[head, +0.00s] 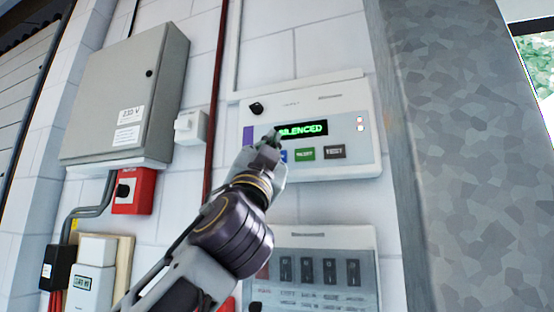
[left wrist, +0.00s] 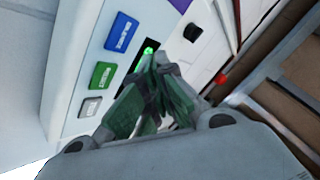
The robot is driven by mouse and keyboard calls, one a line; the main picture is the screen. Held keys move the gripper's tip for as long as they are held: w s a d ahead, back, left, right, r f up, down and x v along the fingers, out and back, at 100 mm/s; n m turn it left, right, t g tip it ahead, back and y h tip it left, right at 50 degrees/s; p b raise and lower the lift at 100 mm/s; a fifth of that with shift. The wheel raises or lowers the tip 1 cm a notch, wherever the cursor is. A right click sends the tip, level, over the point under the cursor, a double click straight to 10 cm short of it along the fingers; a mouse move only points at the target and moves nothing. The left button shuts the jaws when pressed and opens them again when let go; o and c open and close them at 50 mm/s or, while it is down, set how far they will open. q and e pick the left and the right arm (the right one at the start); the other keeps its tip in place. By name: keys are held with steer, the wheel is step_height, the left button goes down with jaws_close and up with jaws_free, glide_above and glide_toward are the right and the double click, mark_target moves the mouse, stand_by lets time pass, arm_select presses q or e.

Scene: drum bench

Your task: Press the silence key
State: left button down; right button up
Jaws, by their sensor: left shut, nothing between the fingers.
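A pale alarm panel (head: 350,105) on the white block wall has a display (head: 303,129) reading "SILENCED" in green. Below it sit a blue key (head: 284,155), a green key (head: 305,153) and a dark grey key (head: 335,152). The left wrist view shows the blue key (left wrist: 121,32), green key (left wrist: 102,75) and grey key (left wrist: 90,106) in a row; their labels are too small to read surely. My left gripper (head: 270,138) is shut and empty in front of the panel. Its fingertips (left wrist: 158,58) overlap the display, beside the keys. The gripper partly hides the blue key in the head view.
A black knob (head: 256,108) is at the panel's upper left. A switch panel (head: 322,235) is below. A grey cabinet (head: 125,90), white box (head: 190,127) and red switch box (head: 133,190) are left. A galvanised column (head: 455,150) stands right.

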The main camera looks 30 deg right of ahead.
arm_select(q)
steer(key=shift+s+a+b, duration=0.35)
steer(key=shift+s+a, duration=0.55)
steer(key=shift+a, duration=0.1)
steer(key=shift+w, duration=0.1)
